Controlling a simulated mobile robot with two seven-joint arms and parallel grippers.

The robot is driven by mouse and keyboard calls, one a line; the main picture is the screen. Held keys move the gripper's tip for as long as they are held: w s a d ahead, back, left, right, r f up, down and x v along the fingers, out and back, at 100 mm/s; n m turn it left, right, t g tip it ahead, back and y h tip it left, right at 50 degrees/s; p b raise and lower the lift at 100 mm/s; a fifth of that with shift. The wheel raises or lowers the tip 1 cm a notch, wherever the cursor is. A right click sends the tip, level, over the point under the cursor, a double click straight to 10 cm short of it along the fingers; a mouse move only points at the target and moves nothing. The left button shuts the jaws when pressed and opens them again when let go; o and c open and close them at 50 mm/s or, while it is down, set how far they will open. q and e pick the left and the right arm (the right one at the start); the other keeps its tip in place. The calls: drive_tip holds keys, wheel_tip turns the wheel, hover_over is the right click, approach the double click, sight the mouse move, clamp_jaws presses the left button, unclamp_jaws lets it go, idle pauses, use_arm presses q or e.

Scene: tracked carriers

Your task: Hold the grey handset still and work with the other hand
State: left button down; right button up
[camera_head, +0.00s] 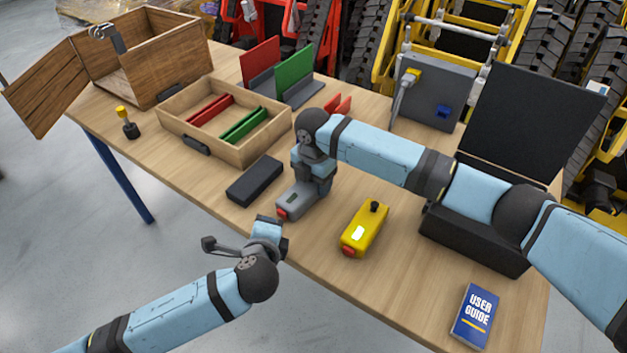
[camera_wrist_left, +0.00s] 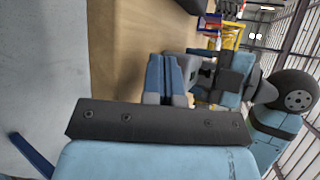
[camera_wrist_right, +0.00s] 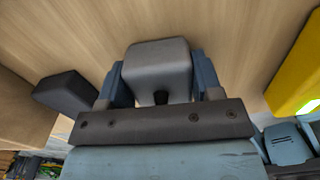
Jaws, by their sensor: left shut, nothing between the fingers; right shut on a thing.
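The grey handset (camera_head: 292,205) has a red end and a small dark screen, and lies at the table's front edge. My right gripper (camera_head: 310,185) comes down over its far part and is shut on it. In the right wrist view the grey handset (camera_wrist_right: 157,62) sits between the two fingers (camera_wrist_right: 158,85). My left gripper (camera_head: 270,222) is at the table's front edge, close to the red end, and looks apart from it. In the left wrist view its fingers (camera_wrist_left: 166,80) are together and empty. My right gripper hides the handset's far part.
A yellow handset (camera_head: 362,232) lies right of the grey one, and a black block (camera_head: 255,181) lies left. A wooden tray (camera_head: 172,118) holds red and green plates. A black case (camera_head: 475,243), a blue user guide (camera_head: 475,316) and a wooden box (camera_head: 180,50) stand around.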

use_arm(q)
drive_tip(key=shift+s+a, duration=1.9)
drive_tip(key=shift+s, duration=0.3)
use_arm(e)
drive_tip(key=o, duration=1.1)
drive_tip(key=shift+o, duration=0.2)
drive_tip(key=shift+r, duration=0.1)
